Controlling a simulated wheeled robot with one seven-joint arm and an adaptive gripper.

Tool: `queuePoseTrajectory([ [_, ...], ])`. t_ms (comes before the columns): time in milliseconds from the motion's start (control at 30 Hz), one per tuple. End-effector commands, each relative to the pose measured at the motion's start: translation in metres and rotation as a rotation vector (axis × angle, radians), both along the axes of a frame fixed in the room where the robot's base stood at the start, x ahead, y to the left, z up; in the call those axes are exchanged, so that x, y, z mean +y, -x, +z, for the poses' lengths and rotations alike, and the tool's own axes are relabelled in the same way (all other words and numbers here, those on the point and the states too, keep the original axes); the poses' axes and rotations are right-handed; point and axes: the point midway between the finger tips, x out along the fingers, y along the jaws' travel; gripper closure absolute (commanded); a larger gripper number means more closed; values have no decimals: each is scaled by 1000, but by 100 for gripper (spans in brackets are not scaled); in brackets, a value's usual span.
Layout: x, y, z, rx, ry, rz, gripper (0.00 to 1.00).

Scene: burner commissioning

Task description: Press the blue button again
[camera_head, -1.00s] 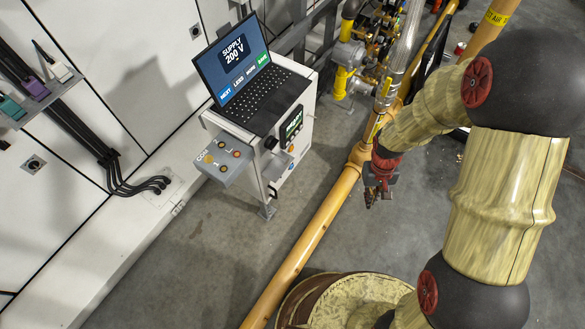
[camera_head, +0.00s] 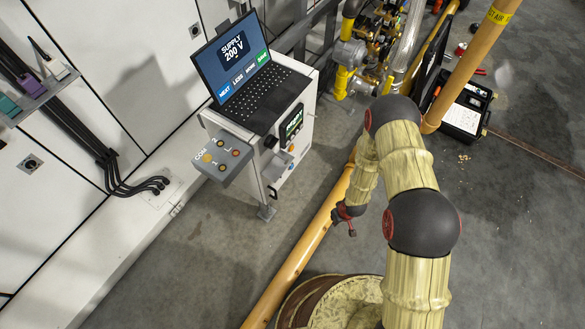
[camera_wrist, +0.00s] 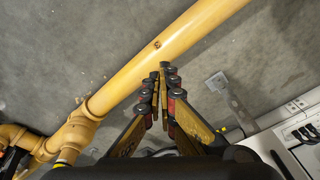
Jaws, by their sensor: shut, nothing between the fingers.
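A laptop (camera_head: 245,75) stands open on a white cart, its screen reading SUPPLY 200 V. Along the screen's lower edge are labels, with a blue NEXT label (camera_head: 224,92) at the left and a green one at the right. A small blue spot (camera_head: 291,166) also shows on the cart's front; I cannot tell whether it is a button. My gripper (camera_head: 351,231) is shut and empty, hanging beside the yellow floor pipe, right of the cart and apart from it.
The white cart (camera_head: 244,185) carries a grey COM terminal box (camera_head: 222,158) and a small display (camera_head: 291,123). A yellow pipe (camera_head: 300,245) runs along the floor between cart and gripper. A round drum (camera_head: 300,300) stands in front. White cabinets (camera_head: 100,60) line the left.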

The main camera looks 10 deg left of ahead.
Motion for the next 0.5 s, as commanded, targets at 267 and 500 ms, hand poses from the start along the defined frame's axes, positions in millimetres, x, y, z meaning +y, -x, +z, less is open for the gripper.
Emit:
queuePoseTrajectory([
  [267, 47, -32, -48, -241, -182, 71, 100],
  [500, 89, -98, -11, -495, -334, 107, 100],
])
